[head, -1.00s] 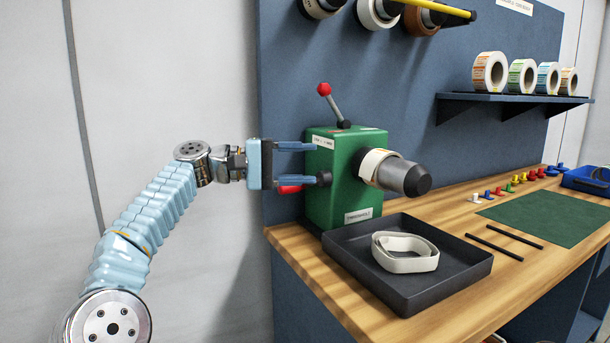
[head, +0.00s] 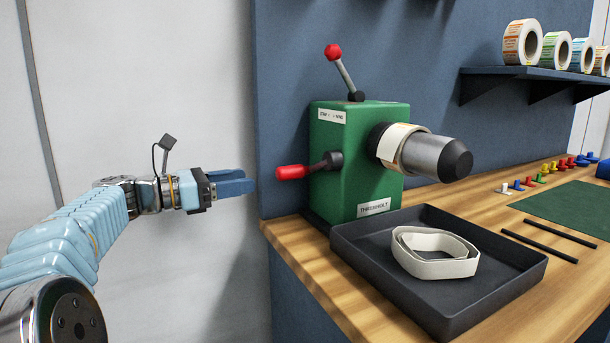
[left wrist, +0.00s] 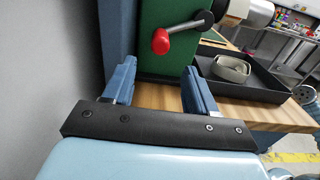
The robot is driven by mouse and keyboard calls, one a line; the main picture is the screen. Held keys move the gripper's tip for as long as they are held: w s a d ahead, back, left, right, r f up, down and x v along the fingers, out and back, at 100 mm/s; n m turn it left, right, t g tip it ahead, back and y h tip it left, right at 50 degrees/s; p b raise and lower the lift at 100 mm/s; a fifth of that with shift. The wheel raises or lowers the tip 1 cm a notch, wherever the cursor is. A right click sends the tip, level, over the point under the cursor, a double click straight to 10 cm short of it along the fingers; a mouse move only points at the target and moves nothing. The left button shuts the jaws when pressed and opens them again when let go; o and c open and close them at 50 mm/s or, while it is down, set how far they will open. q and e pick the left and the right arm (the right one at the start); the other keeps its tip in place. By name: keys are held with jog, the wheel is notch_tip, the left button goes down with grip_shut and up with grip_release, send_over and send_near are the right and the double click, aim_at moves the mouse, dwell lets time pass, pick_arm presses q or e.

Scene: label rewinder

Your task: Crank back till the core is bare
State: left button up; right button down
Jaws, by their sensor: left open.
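The green rewinder box (head: 350,155) stands on the bench. Its crank with a red grip (head: 291,171) points left from the side face; the red grip also shows in the left wrist view (left wrist: 161,41). A lever with a red knob (head: 333,51) leans up from the top. The dark-tipped grey spindle (head: 435,155) points right, with a white label band (head: 394,146) around its base. My left gripper (head: 250,183) is open and empty, left of the red grip and apart from it. In the left wrist view its two blue fingers (left wrist: 160,85) are spread. My right gripper is not in view.
A black tray (head: 365,262) below the spindle holds a loose loop of white strip (head: 435,265). Two black rods (head: 550,237), a green mat (head: 570,210) and several coloured pegs (head: 541,177) lie to the right. Label rolls (head: 522,42) stand on a shelf.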

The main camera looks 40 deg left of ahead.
aim_at(277, 176)
pick_arm(q)
jog(key=x, duration=1.1)
jog(key=shift+w+d+p, duration=0.1)
jog(key=shift+w+p, duration=0.15)
jog(key=shift+p, duration=0.05)
grip_shut()
